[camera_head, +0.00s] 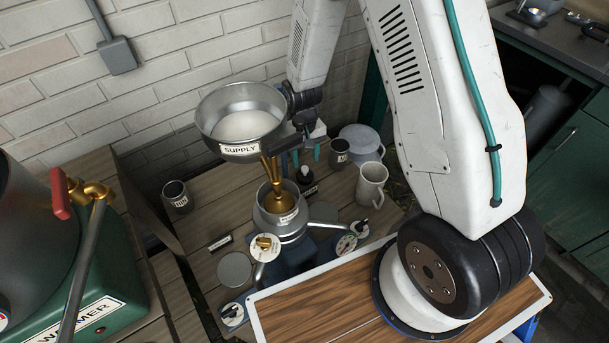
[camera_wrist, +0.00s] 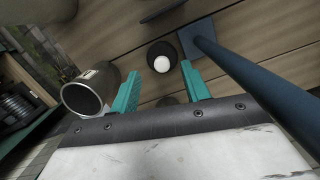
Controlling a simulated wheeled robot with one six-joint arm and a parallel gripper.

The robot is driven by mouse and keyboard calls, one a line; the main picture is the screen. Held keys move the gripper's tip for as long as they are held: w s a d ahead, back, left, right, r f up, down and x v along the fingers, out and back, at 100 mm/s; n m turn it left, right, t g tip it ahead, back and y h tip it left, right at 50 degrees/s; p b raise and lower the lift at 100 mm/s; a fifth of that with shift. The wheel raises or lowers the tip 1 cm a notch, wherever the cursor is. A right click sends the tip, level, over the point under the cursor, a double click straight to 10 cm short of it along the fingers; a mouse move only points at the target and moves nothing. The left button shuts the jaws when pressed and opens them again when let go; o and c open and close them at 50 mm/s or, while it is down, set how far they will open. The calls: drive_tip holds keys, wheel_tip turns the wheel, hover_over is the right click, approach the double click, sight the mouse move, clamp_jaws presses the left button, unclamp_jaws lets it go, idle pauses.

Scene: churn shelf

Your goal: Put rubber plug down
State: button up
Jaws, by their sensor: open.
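A small dark round piece with a pale top (camera_head: 306,173) stands on the wooden shelf just behind the separator; it may be the rubber plug, but I cannot read its label. It also shows in the wrist view as a dark round piece with a white knob (camera_wrist: 161,60). My gripper (camera_head: 307,155) points down above it, with its teal fingers apart. In the wrist view my gripper (camera_wrist: 160,72) is open, and the dark piece shows beyond and between the fingertips, apart from both. Nothing is held.
A labelled metal mug (camera_head: 339,151) and a pale jug (camera_head: 371,185) stand to the right. Another mug (camera_head: 176,197) is at left. A blue-grey bar (camera_wrist: 255,85) crosses the wrist view's right.

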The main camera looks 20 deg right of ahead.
sight(305, 168)
wheel_tip(305, 168, down, 6)
drive_tip(key=shift+a+r, duration=0.1)
drive_tip(key=shift+r, duration=0.05)
drive_tip(key=shift+c, duration=0.4)
drive_tip(key=shift+s, duration=0.1)
clamp_jaws()
